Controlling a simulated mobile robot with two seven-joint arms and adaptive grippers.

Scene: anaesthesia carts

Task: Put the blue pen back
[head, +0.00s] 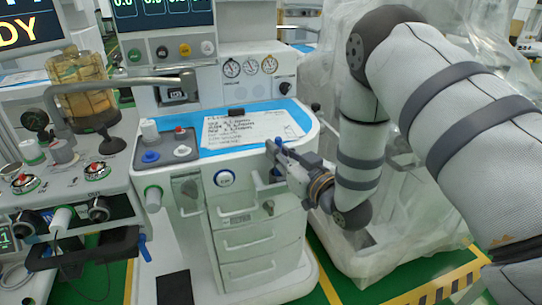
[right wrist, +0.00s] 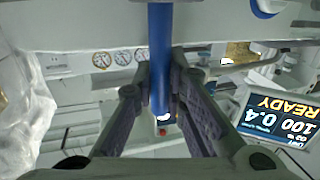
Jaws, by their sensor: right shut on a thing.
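My right gripper (head: 274,153) is in front of the right front corner of the cart's blue worktop (head: 305,119). In the right wrist view the blue pen (right wrist: 160,60) stands between the two dark fingers of this gripper (right wrist: 160,78), which is shut on it. The pen runs from the top edge of that view down past the fingertips, and its upper end is cut off. My left gripper is not in view.
A paper sheet with handwriting (head: 250,131) lies on the worktop, with a small black object (head: 236,112) at its back edge. White drawers (head: 262,245) are below. A plastic-covered unit (head: 400,235) stands at the right. A second cart with knobs (head: 75,180) is at the left.

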